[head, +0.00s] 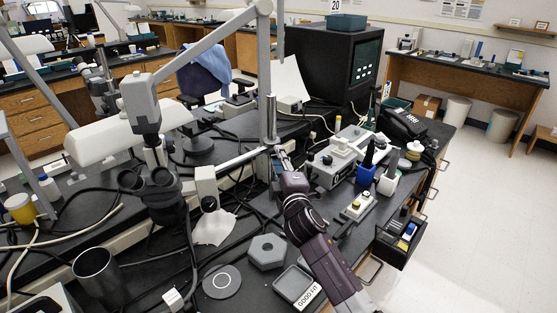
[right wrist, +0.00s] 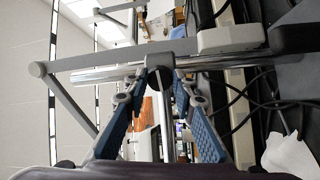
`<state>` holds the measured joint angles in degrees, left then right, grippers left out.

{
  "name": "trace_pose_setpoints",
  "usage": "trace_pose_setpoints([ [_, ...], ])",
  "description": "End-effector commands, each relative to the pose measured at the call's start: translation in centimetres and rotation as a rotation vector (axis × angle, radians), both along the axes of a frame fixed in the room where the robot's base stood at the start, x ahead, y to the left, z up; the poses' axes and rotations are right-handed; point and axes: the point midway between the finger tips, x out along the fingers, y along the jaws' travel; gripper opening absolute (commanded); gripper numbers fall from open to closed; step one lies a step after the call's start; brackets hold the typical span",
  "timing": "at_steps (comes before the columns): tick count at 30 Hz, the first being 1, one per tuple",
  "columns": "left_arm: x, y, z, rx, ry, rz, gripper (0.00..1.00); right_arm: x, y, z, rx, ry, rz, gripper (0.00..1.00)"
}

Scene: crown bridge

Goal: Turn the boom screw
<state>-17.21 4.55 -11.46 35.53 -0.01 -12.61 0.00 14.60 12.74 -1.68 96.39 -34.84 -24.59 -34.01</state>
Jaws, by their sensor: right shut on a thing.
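The boom screw (right wrist: 157,79) is a small dark knob with a pale line on its face, under the boom clamp in the right wrist view. My right gripper (right wrist: 159,80) has its blue-padded fingers on either side of the knob, shut on it. In the head view my right gripper (head: 281,156) reaches up to the joint of post and boom; the knob is hidden there. The chrome boom (head: 238,160) runs left from the upright post (head: 270,118) toward the microscope (head: 162,190). My left gripper is not in view.
A grey jointed lamp arm (head: 215,38) passes above the post. A hexagonal block (head: 266,251), a round disc (head: 222,282) and a grey tray (head: 297,283) lie near my right arm. Loose cables and a metal cup (head: 98,272) crowd the left of the bench.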

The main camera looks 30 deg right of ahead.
Motion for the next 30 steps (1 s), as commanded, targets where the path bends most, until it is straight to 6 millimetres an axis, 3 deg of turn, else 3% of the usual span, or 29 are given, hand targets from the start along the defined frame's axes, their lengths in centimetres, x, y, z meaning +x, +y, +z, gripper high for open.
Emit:
trace_pose_setpoints([
  [15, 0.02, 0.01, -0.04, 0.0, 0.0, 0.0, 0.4, 0.0, -0.03, -0.07, 0.02, -0.004, -0.001, 0.0],
  [16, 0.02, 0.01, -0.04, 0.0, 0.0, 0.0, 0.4, 0.0, -0.03, -0.07, 0.02, -0.004, -0.001, 0.25],
  [20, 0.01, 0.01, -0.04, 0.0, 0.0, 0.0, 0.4, 0.0, -0.02, -0.06, 0.02, -0.004, -0.001, 0.39],
  [30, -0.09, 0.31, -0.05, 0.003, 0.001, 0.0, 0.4, -0.19, 0.05, -0.08, 0.019, -0.004, 0.0, 0.42],
])
